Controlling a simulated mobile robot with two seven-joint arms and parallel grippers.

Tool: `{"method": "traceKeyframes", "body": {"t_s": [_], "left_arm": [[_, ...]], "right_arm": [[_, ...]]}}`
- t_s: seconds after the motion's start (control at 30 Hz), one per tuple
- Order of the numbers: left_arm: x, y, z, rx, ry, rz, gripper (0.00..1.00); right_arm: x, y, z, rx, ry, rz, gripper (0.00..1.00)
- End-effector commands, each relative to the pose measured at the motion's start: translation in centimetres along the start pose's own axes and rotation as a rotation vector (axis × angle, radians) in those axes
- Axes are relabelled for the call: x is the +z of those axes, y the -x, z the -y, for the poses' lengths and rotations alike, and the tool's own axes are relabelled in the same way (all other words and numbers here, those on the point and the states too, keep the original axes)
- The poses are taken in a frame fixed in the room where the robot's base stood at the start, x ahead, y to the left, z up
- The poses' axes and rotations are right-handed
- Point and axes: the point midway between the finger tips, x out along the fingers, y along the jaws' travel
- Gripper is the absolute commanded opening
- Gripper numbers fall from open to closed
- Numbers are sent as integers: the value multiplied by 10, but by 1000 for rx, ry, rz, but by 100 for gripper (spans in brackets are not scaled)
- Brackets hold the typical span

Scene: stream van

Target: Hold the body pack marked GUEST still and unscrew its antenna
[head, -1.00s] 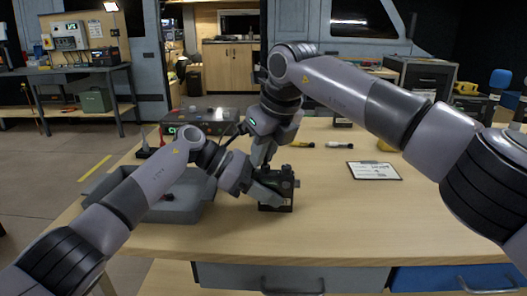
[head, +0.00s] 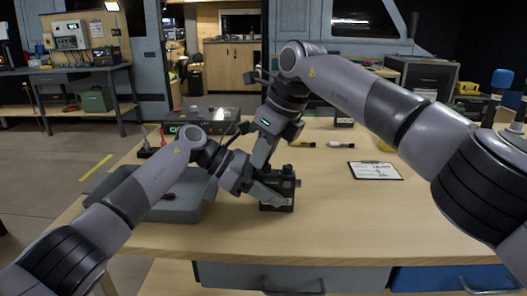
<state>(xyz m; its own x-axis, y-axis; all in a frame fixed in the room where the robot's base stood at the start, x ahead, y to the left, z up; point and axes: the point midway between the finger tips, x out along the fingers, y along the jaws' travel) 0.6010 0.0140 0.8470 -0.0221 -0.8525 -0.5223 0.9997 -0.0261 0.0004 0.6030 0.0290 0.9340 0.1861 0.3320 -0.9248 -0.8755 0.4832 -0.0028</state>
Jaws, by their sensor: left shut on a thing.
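A dark box-shaped body pack (head: 285,185) stands upright near the middle of the light wooden table. My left gripper (head: 274,198) comes in from the left and is shut on the body pack, low on its left side. My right gripper (head: 262,160) reaches down from above, with its fingers just above and to the left of the pack's top. Whether its fingers are open or shut on the antenna cannot be made out. The antenna is not clearly visible, and any GUEST marking is too small to read.
A grey tray (head: 180,211) lies left of the pack, partly behind my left arm. A dark rack unit (head: 225,115) stands behind it. Markers (head: 301,144) and a clipboard (head: 375,171) lie to the right. The table's front right is clear.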

Motion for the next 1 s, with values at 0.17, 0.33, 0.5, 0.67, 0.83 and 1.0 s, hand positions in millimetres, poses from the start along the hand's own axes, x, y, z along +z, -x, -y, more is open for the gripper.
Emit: {"method": "traceKeyframes", "body": {"t_s": [0.17, 0.33, 0.5, 0.67, 0.83, 1.0], "left_arm": [[-2, 0, 0, 0, 2, -2, 7], [-1, 0, 0, 0, 1, -2, 7], [-1, 0, 0, 0, 1, -2, 7], [-1, 0, 0, 0, 1, -2, 7], [-1, 0, 0, 0, 1, -2, 7], [-1, 0, 0, 0, 1, -2, 7]], "right_arm": [[-1, 0, 2, -3, -3, -2, 37], [-1, 0, 1, -3, -4, -1, 37], [-1, 0, 1, -34, -75, -2, 37], [-1, 0, 2, -87, -205, -1, 37], [-1, 0, 2, -128, -308, -1, 37], [-1, 0, 2, -135, -328, 0, 37]]}}
